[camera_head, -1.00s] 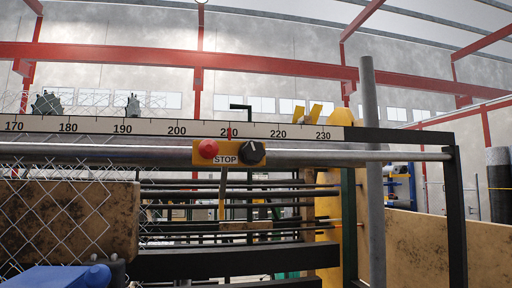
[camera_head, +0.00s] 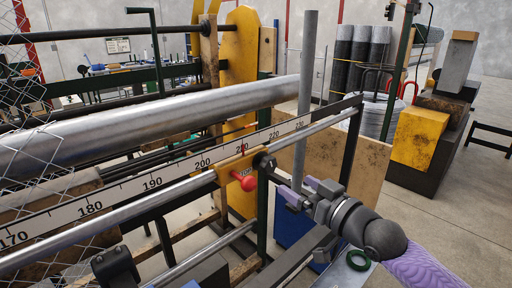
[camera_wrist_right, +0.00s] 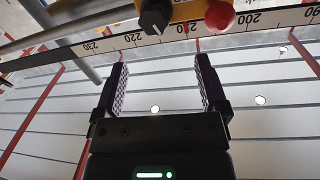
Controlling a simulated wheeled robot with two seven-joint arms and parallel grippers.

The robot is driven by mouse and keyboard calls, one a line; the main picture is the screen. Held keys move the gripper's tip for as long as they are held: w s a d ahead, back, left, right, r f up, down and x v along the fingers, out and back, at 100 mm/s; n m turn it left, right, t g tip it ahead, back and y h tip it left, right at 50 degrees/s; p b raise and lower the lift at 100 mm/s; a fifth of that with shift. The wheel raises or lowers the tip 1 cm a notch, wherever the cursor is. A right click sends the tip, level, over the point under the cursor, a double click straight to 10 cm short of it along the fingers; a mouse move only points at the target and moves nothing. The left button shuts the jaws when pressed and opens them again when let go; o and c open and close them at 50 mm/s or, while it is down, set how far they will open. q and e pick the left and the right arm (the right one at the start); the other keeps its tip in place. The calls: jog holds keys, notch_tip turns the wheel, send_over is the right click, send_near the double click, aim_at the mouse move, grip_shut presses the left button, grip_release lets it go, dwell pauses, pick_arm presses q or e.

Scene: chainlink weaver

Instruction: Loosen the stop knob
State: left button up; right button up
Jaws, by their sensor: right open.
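The black stop knob (camera_head: 268,163) sits on the right end of the yellow stop block (camera_head: 232,168), which rides on the rail under the ruler. A red ball knob (camera_head: 247,183) sticks out beside it. In the right wrist view the black knob (camera_wrist_right: 154,15) and red ball (camera_wrist_right: 220,15) show at the top edge, beyond my fingertips. My right gripper (camera_head: 284,189) is close to the black knob, just below and right of it. In the wrist view its jaws (camera_wrist_right: 160,72) are apart with nothing between them. My left gripper is not seen.
The ruler (camera_head: 155,182) and a thick steel roller (camera_head: 150,125) run along the machine. A grey upright post (camera_head: 306,90) stands right behind the knob. Wire mesh (camera_head: 50,150) hangs at the left. Open floor (camera_head: 440,215) lies to the right.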

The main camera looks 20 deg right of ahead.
aim_at(273, 168)
jog(key=w, duration=0.4)
jog(key=shift+d+p, duration=0.1)
jog(key=shift+p, duration=0.2)
jog(key=x, duration=0.4)
jog(key=shift+w+a+f, duration=0.1)
jog(key=shift+w+a, duration=0.1)
jog(key=shift+a, duration=0.1)
jog(key=shift+w+f+p, duration=0.1)
jog(key=shift+w+p, duration=0.2)
jog(key=shift+w, duration=0.35)
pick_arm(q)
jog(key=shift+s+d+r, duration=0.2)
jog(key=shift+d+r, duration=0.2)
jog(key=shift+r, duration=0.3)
pick_arm(e)
jog(key=shift+a, duration=0.1)
grip_shut()
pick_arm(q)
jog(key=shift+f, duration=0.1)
